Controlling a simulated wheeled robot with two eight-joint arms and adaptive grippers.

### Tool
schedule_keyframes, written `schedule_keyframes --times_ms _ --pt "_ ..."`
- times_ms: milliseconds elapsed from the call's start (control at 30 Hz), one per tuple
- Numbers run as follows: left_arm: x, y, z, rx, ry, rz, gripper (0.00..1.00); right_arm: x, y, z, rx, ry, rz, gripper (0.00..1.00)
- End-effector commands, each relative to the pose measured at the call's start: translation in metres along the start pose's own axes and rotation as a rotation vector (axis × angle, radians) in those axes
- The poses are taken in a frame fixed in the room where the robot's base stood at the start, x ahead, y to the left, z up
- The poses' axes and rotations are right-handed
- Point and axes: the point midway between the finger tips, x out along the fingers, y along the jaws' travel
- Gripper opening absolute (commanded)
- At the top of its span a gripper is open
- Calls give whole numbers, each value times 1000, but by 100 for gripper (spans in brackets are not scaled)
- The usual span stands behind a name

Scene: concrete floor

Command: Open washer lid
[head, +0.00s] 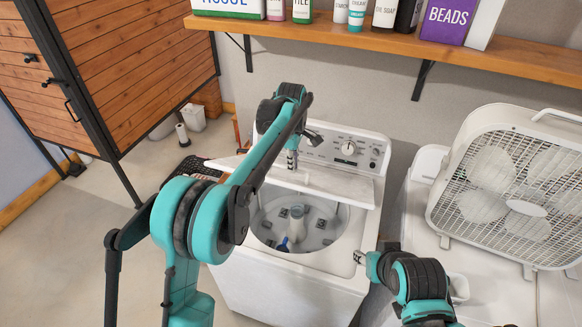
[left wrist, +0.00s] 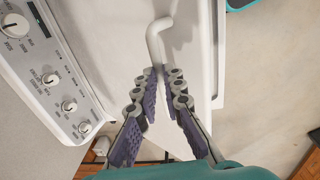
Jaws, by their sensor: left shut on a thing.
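The white washer (head: 330,262) stands in the middle of the head view. Its lid (head: 340,186) is raised at the back of the opening, below the control panel, and the tub (head: 325,235) shows beneath it. My left gripper (head: 291,160) is at the lid's upper edge. In the left wrist view, my left gripper (left wrist: 168,72) is shut on a bent white handle (left wrist: 156,45) beside the white lid surface (left wrist: 190,55). My right gripper (head: 358,257) is near the washer's right front edge, apart from the lid. Its fingers are too small to read.
A white box fan (head: 510,185) stands on a white appliance (head: 420,200) to the right. A wooden shelf (head: 400,47) with bottles and boxes runs above the washer. A wooden cabinet (head: 130,55) is at left. The tub holds an agitator (head: 297,222) and a blue item (head: 283,245).

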Motion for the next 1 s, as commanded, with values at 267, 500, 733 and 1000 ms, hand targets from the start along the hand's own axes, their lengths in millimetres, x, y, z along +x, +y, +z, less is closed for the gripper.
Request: schedule_keyframes --times_ms 267,500,733,1000 --pt "4 5 1 -1 -2 15 32 1 0 1 0 0 0 40" --pt "3 4 1 0 -2 15 32 1 0 0 0 0 0 40" --pt "2 4 1 0 -1 14 32 0 0 0 0 0 0 40" --pt "2 4 1 0 -1 14 32 0 0 0 0 0 0 40"
